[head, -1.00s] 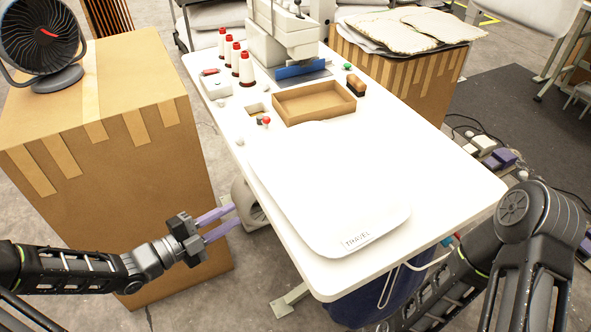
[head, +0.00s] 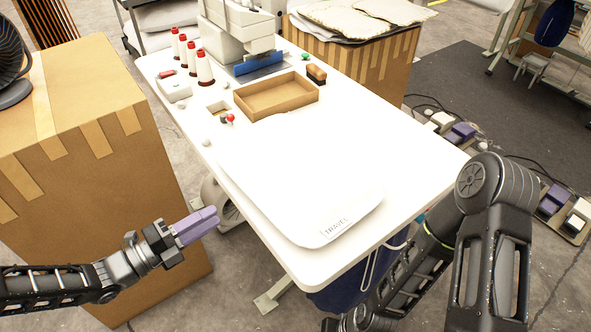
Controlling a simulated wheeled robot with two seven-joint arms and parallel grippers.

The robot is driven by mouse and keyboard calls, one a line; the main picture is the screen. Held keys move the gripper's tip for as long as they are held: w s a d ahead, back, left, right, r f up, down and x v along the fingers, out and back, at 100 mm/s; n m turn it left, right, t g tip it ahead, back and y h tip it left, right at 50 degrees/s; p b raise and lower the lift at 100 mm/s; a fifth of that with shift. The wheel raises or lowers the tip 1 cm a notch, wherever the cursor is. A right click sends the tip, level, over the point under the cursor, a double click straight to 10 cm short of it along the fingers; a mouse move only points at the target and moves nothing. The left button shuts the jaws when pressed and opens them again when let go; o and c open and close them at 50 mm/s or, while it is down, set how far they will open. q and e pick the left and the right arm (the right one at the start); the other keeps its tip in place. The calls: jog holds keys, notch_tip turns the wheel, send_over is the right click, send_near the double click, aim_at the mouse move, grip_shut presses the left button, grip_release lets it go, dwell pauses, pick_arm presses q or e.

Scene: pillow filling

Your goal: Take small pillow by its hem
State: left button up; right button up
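The small pillow (head: 305,185) is white, marked TRAVEL near its front corner, and lies flat on the white table (head: 395,150). Its far outline is hard to tell from the white table top. My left gripper (head: 212,218) is left of the table, apart from the pillow, beyond the table's left edge. Its purple fingers are together with nothing seen between them. My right arm comes in at the lower right, in front of the table's right side. The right gripper is not seen.
On the table stand a sewing machine (head: 238,35), red-topped thread spools (head: 204,68), a brown tray (head: 276,97) and a small brush (head: 316,74). A cardboard box (head: 90,150) stands left of the table. A blue bag (head: 350,278) hangs below the front edge.

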aim_at(252, 193)
pick_arm(q)
jog(key=b+x, duration=0.3)
jog(key=x, duration=0.7)
jog(key=shift+d+f+b, duration=0.15)
jog(key=shift+b, duration=0.15)
jog(key=shift+b+x, duration=0.5)
jog(key=shift+x, duration=0.45)
jog(key=shift+w, duration=0.1)
jog(key=shift+c, duration=0.5)
grip_shut()
jog(key=shift+r, duration=0.2)
jog(key=shift+r+p, duration=1.7)
jog(key=shift+r, duration=0.75)
